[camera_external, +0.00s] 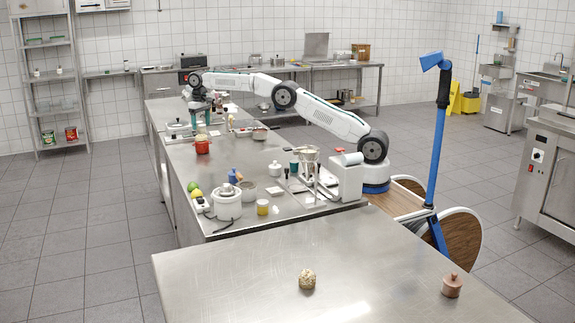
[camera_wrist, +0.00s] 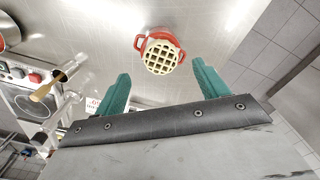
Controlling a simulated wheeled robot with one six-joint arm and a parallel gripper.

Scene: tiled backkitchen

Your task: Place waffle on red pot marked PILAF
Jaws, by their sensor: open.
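The waffle (camera_wrist: 161,57) is a round, pale, gridded piece. In the wrist view it lies over the top of the red pot (camera_wrist: 139,43), inside its rim, with the pot's two handles showing at the sides. The red pot also shows in the external view (camera_external: 202,147), standing on the long steel counter. No PILAF marking can be read on it. My gripper (camera_wrist: 162,72) is open, its teal fingers apart and empty, with the waffle and pot ahead between them. In the external view my gripper (camera_external: 199,121) is above and behind the pot.
A stove with knobs (camera_wrist: 30,103) and a wooden-handled utensil (camera_wrist: 42,92) are at left in the wrist view. A white card with red print (camera_wrist: 93,103) is partly hidden by my gripper. The counter around the pot is fairly clear.

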